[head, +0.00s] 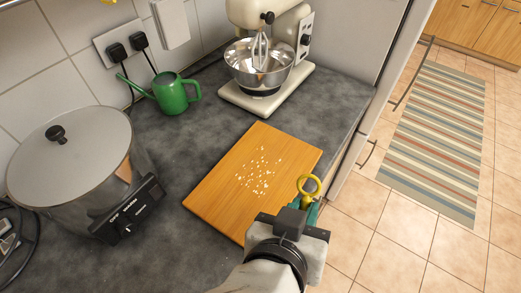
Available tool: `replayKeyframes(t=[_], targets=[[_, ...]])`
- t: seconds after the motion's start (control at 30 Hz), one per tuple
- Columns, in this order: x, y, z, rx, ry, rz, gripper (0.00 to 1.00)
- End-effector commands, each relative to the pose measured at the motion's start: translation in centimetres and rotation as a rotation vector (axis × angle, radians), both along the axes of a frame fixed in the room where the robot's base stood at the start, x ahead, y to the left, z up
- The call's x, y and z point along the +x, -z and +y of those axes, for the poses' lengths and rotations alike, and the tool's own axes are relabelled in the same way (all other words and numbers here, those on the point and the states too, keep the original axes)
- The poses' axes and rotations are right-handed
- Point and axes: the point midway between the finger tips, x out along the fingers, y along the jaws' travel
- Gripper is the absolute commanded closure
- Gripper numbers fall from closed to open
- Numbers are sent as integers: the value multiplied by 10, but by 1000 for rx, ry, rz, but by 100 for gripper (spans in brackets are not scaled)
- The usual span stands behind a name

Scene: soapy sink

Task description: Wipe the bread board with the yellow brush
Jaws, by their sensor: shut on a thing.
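The wooden bread board (222,190) lies flat on the dark grey counter. Pale crumbs (258,172) are scattered over its middle. My gripper (304,202) is at the board's near right corner, seen from behind, and is shut on the yellow brush (309,179). The brush's yellow ring shows beyond the fingers. Green parts show beside the fingers. The rest of the brush is hidden by my gripper, so I cannot tell whether it touches the board.
A slow cooker (75,165) stands left of the board. A green watering can (175,95) and a cream stand mixer (262,75) with a steel bowl stand behind it. The counter's right edge is close to the board; tiled floor and a striped rug (440,130) lie beyond.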

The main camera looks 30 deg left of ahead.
Motion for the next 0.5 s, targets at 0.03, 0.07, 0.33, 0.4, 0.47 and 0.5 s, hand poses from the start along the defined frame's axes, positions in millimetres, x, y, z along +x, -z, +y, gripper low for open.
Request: replayKeyframes(t=[0.03,0.07,0.33,0.4,0.47,0.5], targets=[[7,13,-17,-12,8,-1,100],[12,20,-25,-12,9,-2,100],[54,98,-112,-10,38,5,100],[66,121,-136,-7,45,7,100],[76,140,-156,-4,50,8,100],[83,152,-169,-3,54,7,100]])
